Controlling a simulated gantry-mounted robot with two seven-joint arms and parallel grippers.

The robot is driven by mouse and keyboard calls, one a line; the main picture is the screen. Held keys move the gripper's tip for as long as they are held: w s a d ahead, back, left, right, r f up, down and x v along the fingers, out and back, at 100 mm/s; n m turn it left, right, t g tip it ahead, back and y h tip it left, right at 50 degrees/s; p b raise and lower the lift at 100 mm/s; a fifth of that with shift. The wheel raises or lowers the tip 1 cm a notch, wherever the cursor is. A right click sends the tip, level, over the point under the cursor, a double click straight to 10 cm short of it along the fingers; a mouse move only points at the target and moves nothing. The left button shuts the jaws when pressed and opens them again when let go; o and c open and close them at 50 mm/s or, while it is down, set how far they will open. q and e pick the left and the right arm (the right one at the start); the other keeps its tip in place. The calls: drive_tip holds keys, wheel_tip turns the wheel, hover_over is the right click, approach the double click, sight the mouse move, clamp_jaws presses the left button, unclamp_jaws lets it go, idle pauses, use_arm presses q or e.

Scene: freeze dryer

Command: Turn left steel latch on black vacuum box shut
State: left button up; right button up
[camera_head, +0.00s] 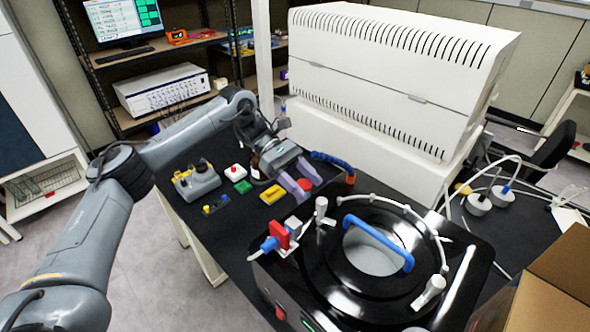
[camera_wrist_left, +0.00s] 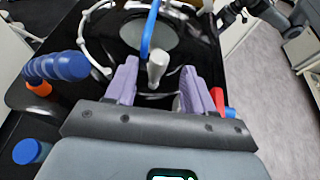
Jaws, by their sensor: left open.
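The black vacuum box (camera_head: 462,292) stands at the front right of the head view, with a round lid and a blue handle (camera_head: 378,238). The left steel latch (camera_head: 321,211) stands upright near the lid's back-left edge. My left gripper (camera_head: 309,188) has purple fingers and is open just behind and above this latch. In the left wrist view the latch (camera_wrist_left: 157,68) shows between the two spread fingers of the gripper (camera_wrist_left: 160,74), with gaps at both sides. I cannot tell how near the tips are in depth. My right gripper is not in view.
Another steel latch (camera_head: 430,291) is at the lid's front right. A red-handled valve (camera_head: 279,234) sits at the box's left corner. A blue hose (camera_head: 332,160) lies behind the gripper. Small coloured blocks (camera_head: 271,194) are left of it. A large white machine (camera_head: 400,70) stands behind.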

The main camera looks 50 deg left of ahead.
use_arm(q)
drive_tip(key=shift+p+v, duration=0.85)
drive_tip(key=shift+v, duration=0.7)
drive_tip(key=shift+d, duration=0.1)
